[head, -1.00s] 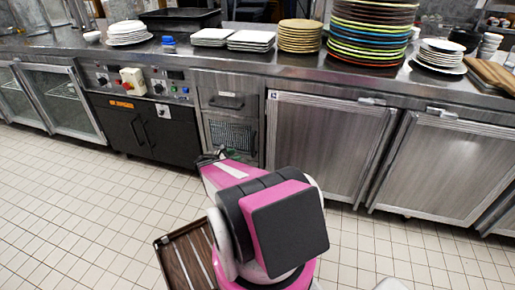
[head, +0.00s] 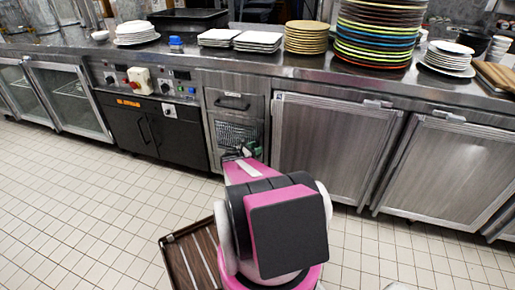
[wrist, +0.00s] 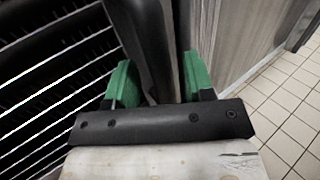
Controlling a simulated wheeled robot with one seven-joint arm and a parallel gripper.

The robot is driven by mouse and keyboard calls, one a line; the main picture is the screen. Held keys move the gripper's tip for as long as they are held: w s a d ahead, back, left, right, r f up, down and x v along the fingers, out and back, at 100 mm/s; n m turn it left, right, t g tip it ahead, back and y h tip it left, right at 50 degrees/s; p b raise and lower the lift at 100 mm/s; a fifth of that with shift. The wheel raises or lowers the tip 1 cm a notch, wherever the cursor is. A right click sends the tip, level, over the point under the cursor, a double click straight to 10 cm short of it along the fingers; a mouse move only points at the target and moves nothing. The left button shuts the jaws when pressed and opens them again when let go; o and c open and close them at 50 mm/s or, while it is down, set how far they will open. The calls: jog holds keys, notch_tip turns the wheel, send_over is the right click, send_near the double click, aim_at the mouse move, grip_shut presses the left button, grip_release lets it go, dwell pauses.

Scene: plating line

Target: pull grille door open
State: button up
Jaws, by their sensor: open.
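The grille door (head: 229,131) is a small metal-framed panel with a mesh front, under a drawer in the steel counter. It looks shut in the head view. In the wrist view its pale bars (wrist: 62,82) fill the left side. A dark upright handle bar (wrist: 152,38) stands between the two green fingers of my gripper (wrist: 158,78). The fingers are open, one on each side of the bar, with gaps visible. In the head view my gripper (head: 243,152) is in front of the door's lower right part and hides some of it.
A drawer with a dark handle (head: 233,102) is above the door. A steel cabinet door (head: 333,145) is to the right, and a black control cabinet (head: 155,130) is to the left. Stacked plates (head: 378,35) stand on the counter. The tiled floor (head: 90,200) at left is clear.

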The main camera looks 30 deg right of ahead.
jog(key=shift+w+d, duration=0.1)
jog(key=shift+d, duration=0.55)
grip_shut()
jog(key=shift+a, duration=0.15)
